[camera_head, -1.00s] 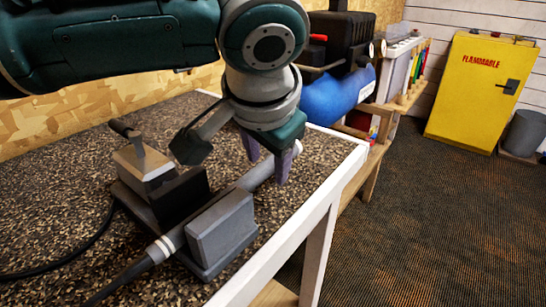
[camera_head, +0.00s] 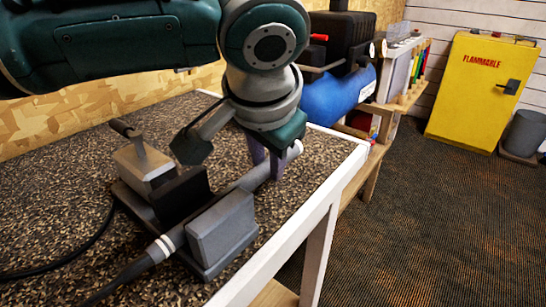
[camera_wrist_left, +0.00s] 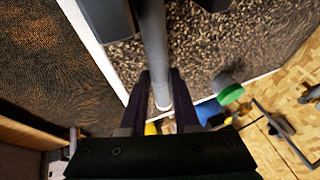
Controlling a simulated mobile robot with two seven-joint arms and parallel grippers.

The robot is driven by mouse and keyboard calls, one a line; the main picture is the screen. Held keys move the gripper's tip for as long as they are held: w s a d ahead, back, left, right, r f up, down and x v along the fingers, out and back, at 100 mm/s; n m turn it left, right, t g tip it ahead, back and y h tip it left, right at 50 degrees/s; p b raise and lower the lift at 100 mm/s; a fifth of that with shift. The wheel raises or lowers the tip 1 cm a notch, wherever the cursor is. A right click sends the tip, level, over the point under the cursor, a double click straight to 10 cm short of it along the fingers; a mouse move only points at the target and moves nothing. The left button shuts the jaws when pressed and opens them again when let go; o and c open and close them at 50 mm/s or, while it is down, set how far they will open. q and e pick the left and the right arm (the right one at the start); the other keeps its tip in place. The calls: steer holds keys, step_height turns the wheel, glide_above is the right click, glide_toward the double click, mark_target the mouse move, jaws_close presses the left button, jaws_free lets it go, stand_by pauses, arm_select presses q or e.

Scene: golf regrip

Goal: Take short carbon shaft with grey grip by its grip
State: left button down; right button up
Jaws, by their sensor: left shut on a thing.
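The short carbon shaft with grey grip lies in a dark vise (camera_head: 222,232) on the speckled bench. Its grey grip (camera_head: 240,188) runs out past the vise toward the far right, and the dark shaft (camera_head: 127,273) comes out at the lower left, with white bands between them. My left gripper (camera_head: 266,172) is shut on the grip near its capped end, one finger on each side. In the left wrist view the grip (camera_wrist_left: 154,50) runs up between the fingers of the left gripper (camera_wrist_left: 160,88). My right gripper is not in view.
A vise handle (camera_head: 127,131) stands up behind the jaws. A black cable (camera_head: 90,245) lies on the bench at left. A blue tank (camera_head: 335,95) and a yellow cabinet (camera_head: 480,90) are beyond. The bench's white edge (camera_head: 300,225) is close to the right.

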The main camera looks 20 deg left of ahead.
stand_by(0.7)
arm_select(q)
step_height(320, 180, up, 20)
steer(key=p, duration=0.2)
stand_by(0.4)
step_height(320, 180, up, 10)
steer(key=p, duration=1.2)
